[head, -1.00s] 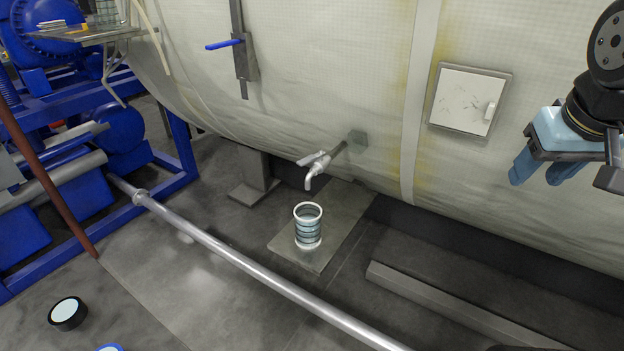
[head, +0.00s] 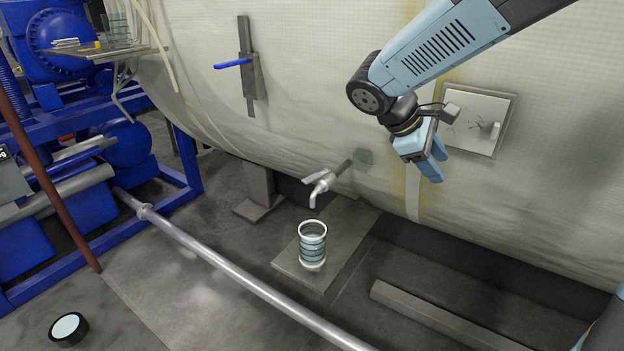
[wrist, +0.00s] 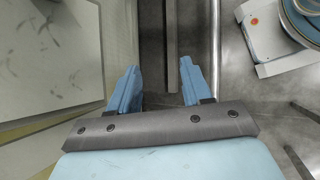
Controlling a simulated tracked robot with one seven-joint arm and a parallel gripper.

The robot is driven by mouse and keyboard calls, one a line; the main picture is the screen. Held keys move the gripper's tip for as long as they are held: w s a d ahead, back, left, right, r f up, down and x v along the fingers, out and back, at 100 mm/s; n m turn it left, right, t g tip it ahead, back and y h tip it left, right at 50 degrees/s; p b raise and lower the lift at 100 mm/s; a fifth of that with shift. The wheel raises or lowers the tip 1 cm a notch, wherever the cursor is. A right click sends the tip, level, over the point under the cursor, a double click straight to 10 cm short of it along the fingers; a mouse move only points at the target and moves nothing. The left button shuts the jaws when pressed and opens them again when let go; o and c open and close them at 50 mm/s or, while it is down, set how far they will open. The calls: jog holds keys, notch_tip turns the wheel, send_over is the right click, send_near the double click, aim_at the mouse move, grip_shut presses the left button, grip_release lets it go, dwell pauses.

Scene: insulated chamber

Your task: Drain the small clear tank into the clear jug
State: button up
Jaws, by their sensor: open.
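A clear, banded jug (head: 312,256) with a pale rim stands upright on a flat metal plate (head: 297,270), below the spout of a metal tap (head: 320,186) on the big pale insulated vessel. What it holds is hard to tell. A small clear container (head: 118,24), perhaps the tank, stands partly cut off on a shelf at the upper left. My gripper (head: 436,166) is open and empty, pointing down in front of the vessel wall, right of and above the tap and jug.
A blue lever (head: 233,64) sits on the vessel wall, upper left. A pale hatch (head: 474,121) is behind and right of my gripper. A long metal pipe (head: 235,280) crosses the floor in front of the jug. A beam (head: 450,322) lies at the right.

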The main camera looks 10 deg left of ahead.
jog(key=w+a+f+n+t+h, duration=0.2)
jog(key=w+a+f+n, duration=0.15)
jog(key=a, duration=0.45)
jog(key=n+t, duration=1.1)
jog(key=n, duration=0.1)
send_near(319, 174)
jog(key=x, duration=0.7)
jog(key=shift+w+f, duration=0.15)
jog(key=shift+w, duration=0.15)
grip_shut()
